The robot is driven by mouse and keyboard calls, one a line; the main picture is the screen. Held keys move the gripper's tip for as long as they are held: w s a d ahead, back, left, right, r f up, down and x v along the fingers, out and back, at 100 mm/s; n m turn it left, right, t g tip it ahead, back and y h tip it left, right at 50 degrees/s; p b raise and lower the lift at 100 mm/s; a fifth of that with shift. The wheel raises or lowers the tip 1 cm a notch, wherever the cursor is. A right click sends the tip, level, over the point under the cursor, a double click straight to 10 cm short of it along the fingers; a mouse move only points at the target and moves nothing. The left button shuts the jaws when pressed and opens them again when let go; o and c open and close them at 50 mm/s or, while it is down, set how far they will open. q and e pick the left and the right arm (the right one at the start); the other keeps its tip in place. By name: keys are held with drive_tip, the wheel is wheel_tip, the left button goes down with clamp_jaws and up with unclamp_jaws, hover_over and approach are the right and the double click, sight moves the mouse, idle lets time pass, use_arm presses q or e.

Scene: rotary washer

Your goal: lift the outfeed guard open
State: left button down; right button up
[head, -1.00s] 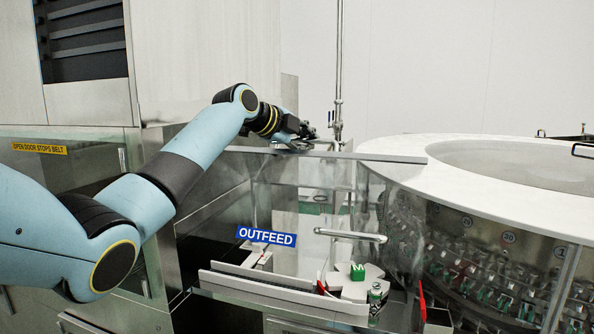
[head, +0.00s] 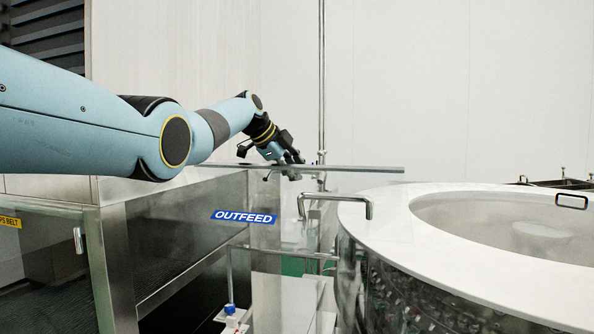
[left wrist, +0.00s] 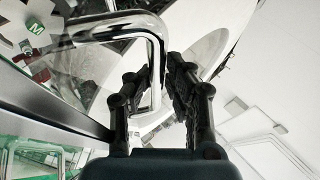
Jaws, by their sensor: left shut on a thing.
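The outfeed guard is a clear panel with a metal top rail (head: 340,168), a blue OUTFEED label (head: 245,216) and a chrome front handle (head: 337,197). The panel looks foreshortened and raised at its lower part. My left gripper (head: 290,165) is at the top rail, its fingertips partly hidden there. In the left wrist view a bent chrome handle (left wrist: 153,60) runs between the fingers of the left gripper (left wrist: 163,75), which is shut on it. The exact grip contact is hard to see. My right gripper is not in view.
A round machine with a white rim (head: 400,215) stands at the right, close to the front handle. A steel cabinet (head: 185,235) is at the left. A vertical pole (head: 321,80) rises behind the rail. Open space lies above the rail.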

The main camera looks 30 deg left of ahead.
use_arm(q)
drive_tip(key=shift+w+a+r, duration=0.15)
drive_tip(key=shift+w+r, duration=0.2)
drive_tip(key=shift+r, duration=0.3)
drive_tip(key=c, duration=1.7)
unclamp_jaws()
drive_tip(key=shift+c, duration=0.2)
drive_tip(key=o, duration=0.4)
drive_tip(key=shift+w+f, duration=0.2)
drive_tip(key=shift+f, duration=0.15)
drive_tip(key=shift+s, duration=0.15)
drive_tip(key=shift+s, duration=0.1)
